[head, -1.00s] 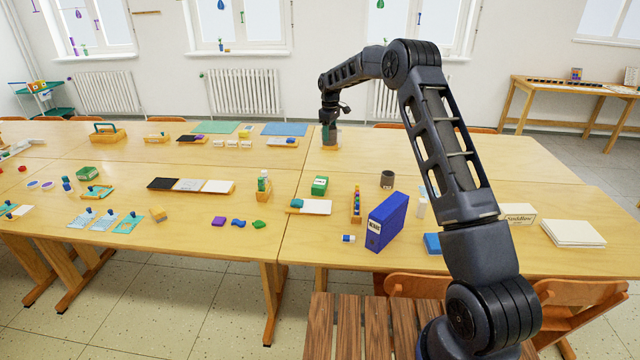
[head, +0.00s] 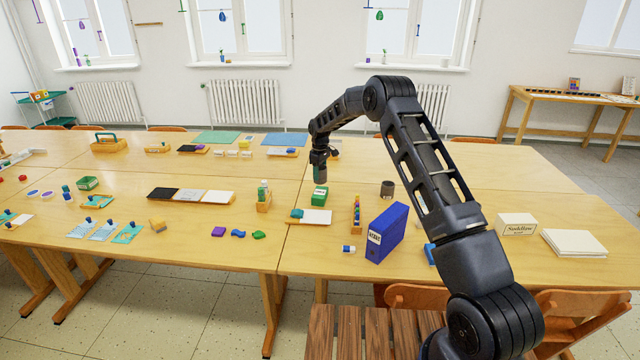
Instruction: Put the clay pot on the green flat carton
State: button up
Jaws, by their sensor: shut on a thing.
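My gripper (head: 320,166) hangs pointing down over the middle of the table, to the right of the seam between the tables. It is shut on the clay pot, of which only a small greyish part shows below the jaws; its shape is hard to make out.
A white board (head: 316,217) lies in front of the carton. The table's back right is clear.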

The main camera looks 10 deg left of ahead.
aim_at(320, 182)
jog(key=shift+f, duration=2.8)
jog(key=o, duration=1.1)
jog(key=shift+f, duration=0.1)
notch_tip(320, 182, up, 12)
jog(key=shift+r, duration=0.25)
